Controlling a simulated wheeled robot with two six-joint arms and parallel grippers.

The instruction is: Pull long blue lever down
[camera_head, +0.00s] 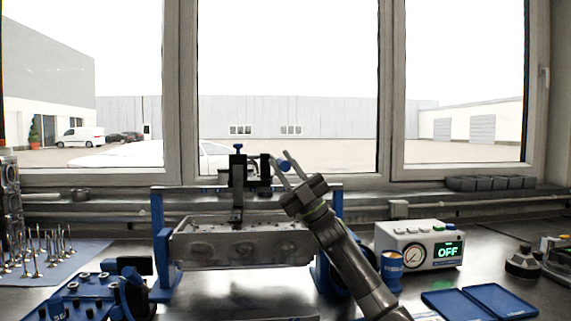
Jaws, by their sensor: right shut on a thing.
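A blue frame (158,235) holds a grey metal cylinder head (240,245) at the middle of the bench. A black press-like tool (238,172) with a small blue knob on top stands over the head. The blue end of the lever (284,158) shows at the right of this tool, level with its upper part. My right gripper (284,167) reaches up from the lower right, its two fingers shut on the blue lever end. Most of the lever's shaft is hard to make out behind the fingers. My left gripper is not in view.
A white control box (420,246) with a gauge and a green "OFF" display stands right of my right arm, beside a blue cup (391,268). A blue open case (480,302) lies at front right. Valves (38,255) stand on a blue mat at left.

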